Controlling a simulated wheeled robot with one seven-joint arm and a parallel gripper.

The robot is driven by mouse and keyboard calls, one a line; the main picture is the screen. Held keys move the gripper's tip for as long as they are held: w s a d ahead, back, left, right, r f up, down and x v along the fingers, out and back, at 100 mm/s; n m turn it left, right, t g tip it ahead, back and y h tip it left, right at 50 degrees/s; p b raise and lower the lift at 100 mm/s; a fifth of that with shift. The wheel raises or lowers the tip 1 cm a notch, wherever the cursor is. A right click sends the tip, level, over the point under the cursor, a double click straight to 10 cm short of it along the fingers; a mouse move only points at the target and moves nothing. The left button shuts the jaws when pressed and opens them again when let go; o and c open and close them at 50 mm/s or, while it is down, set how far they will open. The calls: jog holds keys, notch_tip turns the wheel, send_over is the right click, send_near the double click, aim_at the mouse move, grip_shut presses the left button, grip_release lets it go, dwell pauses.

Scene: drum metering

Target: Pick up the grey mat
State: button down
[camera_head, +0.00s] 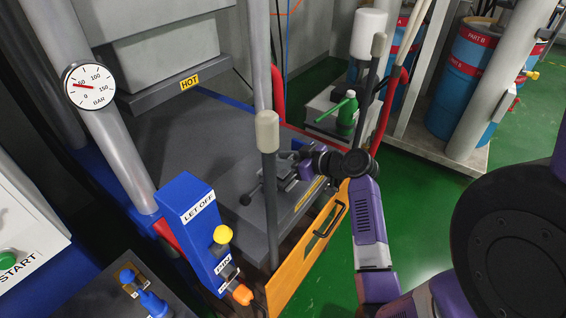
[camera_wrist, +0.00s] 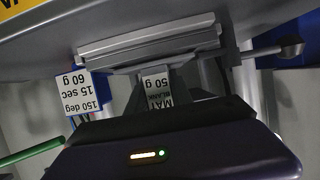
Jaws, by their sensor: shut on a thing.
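In the head view my gripper (camera_head: 301,168) is over the dark press bed, at a small grey piece partly hidden by the fingers and wrist. I cannot tell there whether the mat touches the surface below.
A second tag (camera_wrist: 88,92) reads "150 deg 15 sec 60 g". A grey post (camera_head: 268,135) stands close left of my gripper. An orange panel (camera_head: 305,255) with a black handle is below. The "HOT" platen (camera_head: 190,83) hangs above the bed. Green floor is open at right.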

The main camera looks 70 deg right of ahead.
notch_tip(320, 180, up, 19)
dwell(0.4)
jog(key=shift+f+b, duration=0.15)
jog(key=shift+b, duration=0.15)
